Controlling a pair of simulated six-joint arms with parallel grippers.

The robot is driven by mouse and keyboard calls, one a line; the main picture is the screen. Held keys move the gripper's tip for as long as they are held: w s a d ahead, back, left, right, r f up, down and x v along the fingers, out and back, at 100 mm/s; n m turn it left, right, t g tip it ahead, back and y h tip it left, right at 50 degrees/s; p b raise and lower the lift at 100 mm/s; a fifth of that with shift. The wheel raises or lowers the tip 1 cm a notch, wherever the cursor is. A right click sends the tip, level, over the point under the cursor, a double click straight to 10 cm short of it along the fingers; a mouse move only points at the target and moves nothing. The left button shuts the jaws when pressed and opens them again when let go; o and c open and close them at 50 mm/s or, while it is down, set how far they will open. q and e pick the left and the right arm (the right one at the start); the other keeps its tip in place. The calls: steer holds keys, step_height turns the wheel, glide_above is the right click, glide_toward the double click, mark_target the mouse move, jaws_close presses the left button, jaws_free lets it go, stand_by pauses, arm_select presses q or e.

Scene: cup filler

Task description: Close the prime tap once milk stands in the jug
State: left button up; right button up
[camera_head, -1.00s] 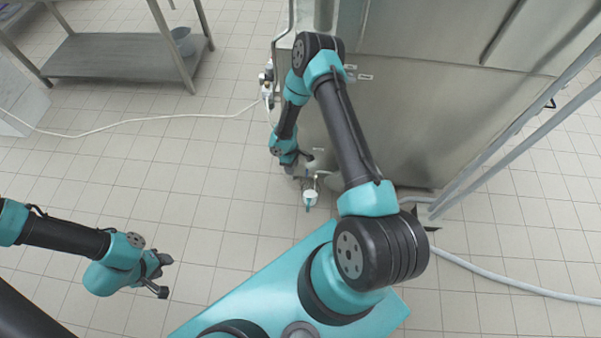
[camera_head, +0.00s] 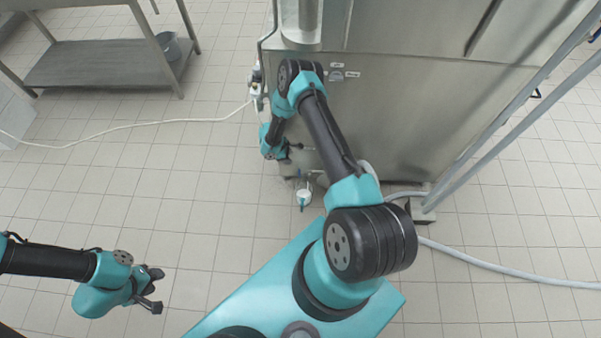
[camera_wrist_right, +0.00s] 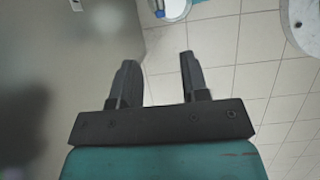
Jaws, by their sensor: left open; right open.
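The small white jug (camera_head: 303,196) with a blue-teal handle stands low at the front foot of the steel machine. The jug also shows at the top edge of the right wrist view (camera_wrist_right: 176,9), partly cut off. Its inside looks white, but I cannot tell whether that is milk. A small spout or tap fitting (camera_head: 309,176) sits just above the jug; its lever position is too small to tell. My right gripper (camera_head: 294,151) is open and empty, above and left of that fitting; its parted fingers (camera_wrist_right: 158,62) show empty. My left gripper (camera_head: 157,289) is open and empty over bare floor.
The steel machine (camera_head: 420,125) fills the upper right, with small labels on its front. A steel table (camera_head: 100,62) with a grey bucket (camera_head: 168,44) stands upper left. A white hose (camera_head: 130,125) and a grey hose (camera_head: 500,270) cross the floor.

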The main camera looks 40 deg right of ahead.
mark_target(299, 170)
steer(key=x, duration=1.5)
steer(key=shift+f, duration=0.35)
steer(key=shift+c, duration=0.4)
jaws_close()
